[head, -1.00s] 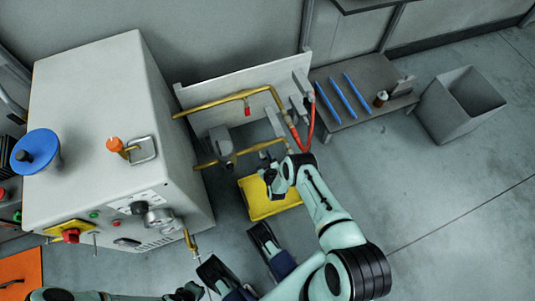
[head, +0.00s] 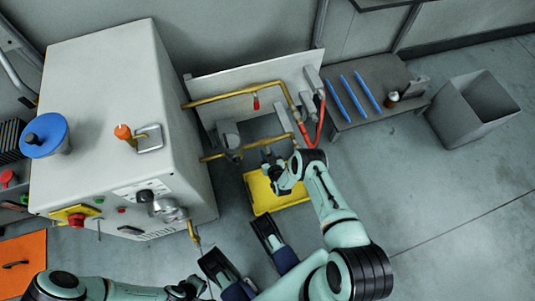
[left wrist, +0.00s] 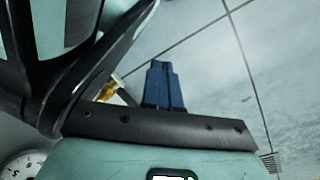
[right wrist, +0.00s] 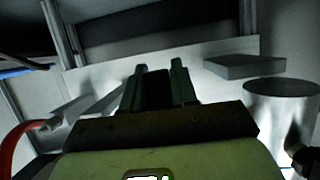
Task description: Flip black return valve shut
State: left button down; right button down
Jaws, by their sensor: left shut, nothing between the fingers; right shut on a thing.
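The lower brass pipe (head: 218,156) runs from the white cabinet beneath the upper brass pipe (head: 222,98). My right gripper (head: 268,163) is at the right part of the lower pipe, above the yellow tray. In the right wrist view its fingers (right wrist: 160,88) are shut on a dark thing (right wrist: 158,90), which looks like the black return valve's handle. The valve body and handle angle are hidden or too dark to tell. My left gripper (head: 200,290) is low in the head view, away from the pipes; in the left wrist view its fingers (left wrist: 163,86) are shut and empty.
A red lever (head: 256,103) hangs on the upper pipe. Red hoses (head: 320,125) curve down beside my right wrist. The yellow tray (head: 262,199) lies below. A low table (head: 350,108) and a grey bin (head: 465,115) stand right. Open floor lies at lower right.

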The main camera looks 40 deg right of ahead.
jog(key=shift+w+r, duration=0.1)
jog(key=c, duration=1)
grip_release()
jog(key=shift+o, duration=0.2)
pick_arm(q)
jog(key=w+d+r+t+p, duration=0.2)
jog(key=w+r+p, duration=0.3)
jog(key=r, duration=0.3)
jog(key=shift+w+r+m+t+p, duration=0.2)
jog(key=shift+w+m+t+p, duration=0.15)
jog(key=shift+w, duration=0.55)
pick_arm(e)
jog(key=v, duration=1.3)
pick_arm(q)
jog(key=shift+d, duration=0.1)
pick_arm(e)
jog(key=shift+a, duration=0.1)
